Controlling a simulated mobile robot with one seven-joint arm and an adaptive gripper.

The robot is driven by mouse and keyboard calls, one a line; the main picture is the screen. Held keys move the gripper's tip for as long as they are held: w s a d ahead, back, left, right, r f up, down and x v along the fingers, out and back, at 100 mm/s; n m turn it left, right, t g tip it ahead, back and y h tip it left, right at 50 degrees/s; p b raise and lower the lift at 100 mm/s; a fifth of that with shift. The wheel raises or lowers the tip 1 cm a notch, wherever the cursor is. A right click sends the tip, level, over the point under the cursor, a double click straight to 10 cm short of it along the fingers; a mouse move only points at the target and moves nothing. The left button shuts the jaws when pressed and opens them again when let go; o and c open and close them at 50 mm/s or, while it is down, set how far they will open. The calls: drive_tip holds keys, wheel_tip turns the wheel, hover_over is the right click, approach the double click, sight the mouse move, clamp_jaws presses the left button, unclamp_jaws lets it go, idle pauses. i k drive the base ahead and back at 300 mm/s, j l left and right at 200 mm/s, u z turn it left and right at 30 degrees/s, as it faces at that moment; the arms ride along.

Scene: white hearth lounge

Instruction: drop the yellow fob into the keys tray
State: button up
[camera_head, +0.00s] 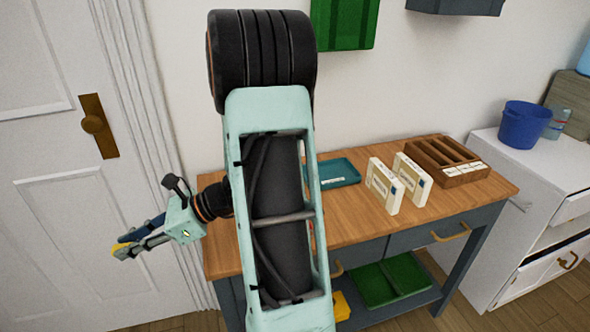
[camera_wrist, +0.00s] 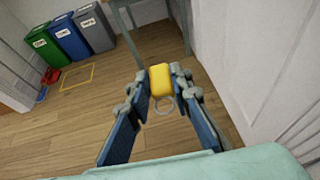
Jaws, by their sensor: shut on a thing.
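My gripper (camera_head: 128,246) is at the left in the head view, off the left end of the table and in front of the white door. It is shut on the yellow fob (camera_wrist: 160,80), which sits between the fingertips in the wrist view with a metal ring hanging from it. A bit of the yellow fob (camera_head: 121,248) also shows at the fingertips in the head view. A teal tray (camera_head: 340,173) lies on the wooden table behind my arm; its label is too small to read, and my arm hides its left part.
The wooden table (camera_head: 470,197) also bears two white boxes (camera_head: 384,187) and a brown compartment box (camera_head: 455,177). A blue bucket (camera_head: 525,125) stands on a white cabinet at the right. The wrist view shows several bins (camera_wrist: 70,38) and open floor.

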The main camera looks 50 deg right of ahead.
sight(334, 175)
drive_tip(key=k+l, duration=0.1)
drive_tip(key=l, duration=0.4)
drive_tip(key=k+l, duration=0.1)
drive_tip(key=l, duration=0.4)
drive_tip(key=k+l, duration=0.1)
drive_tip(key=l, duration=0.35)
